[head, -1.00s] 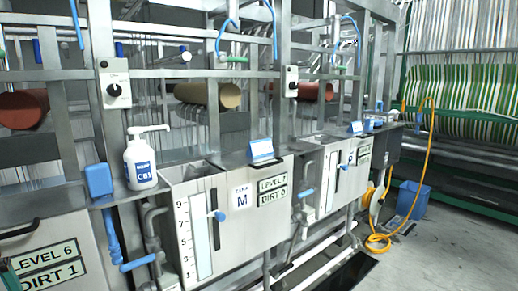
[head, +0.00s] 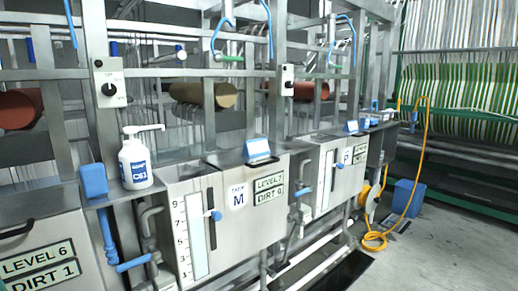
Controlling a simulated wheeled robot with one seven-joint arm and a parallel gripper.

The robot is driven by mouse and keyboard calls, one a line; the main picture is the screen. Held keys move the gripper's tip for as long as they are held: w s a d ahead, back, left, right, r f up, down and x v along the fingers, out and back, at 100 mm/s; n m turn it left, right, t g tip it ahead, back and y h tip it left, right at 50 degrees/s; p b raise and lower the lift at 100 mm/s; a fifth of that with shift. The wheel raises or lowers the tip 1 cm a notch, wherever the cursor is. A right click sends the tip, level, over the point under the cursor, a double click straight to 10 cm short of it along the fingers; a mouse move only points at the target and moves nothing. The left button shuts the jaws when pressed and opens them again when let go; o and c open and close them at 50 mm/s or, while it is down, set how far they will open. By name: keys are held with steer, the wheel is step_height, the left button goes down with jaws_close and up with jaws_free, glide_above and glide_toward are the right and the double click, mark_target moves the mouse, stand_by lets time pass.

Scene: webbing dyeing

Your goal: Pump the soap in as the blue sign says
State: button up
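A white pump bottle (head: 135,160) with a blue label, which seems to read C61, stands upright on the ledge left of tank M. Its nozzle points right. Tank M (head: 240,222) carries a LEVEL 7, DIRT 0 plate (head: 269,189) and a numbered level gauge (head: 196,235). A small blue sign (head: 257,150) stands on its top edge; its text is too small to read. Another blue sign (head: 351,127) stands on tank P (head: 342,160) farther right. My gripper is not in view.
A tank with a LEVEL 6, DIRT 1 plate (head: 38,267) is at the lower left. A blue box (head: 93,181) sits beside the bottle. A yellow hose (head: 422,150) hangs to the floor at right, near a blue bin (head: 408,198). Grey floor (head: 450,250) is clear at the lower right.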

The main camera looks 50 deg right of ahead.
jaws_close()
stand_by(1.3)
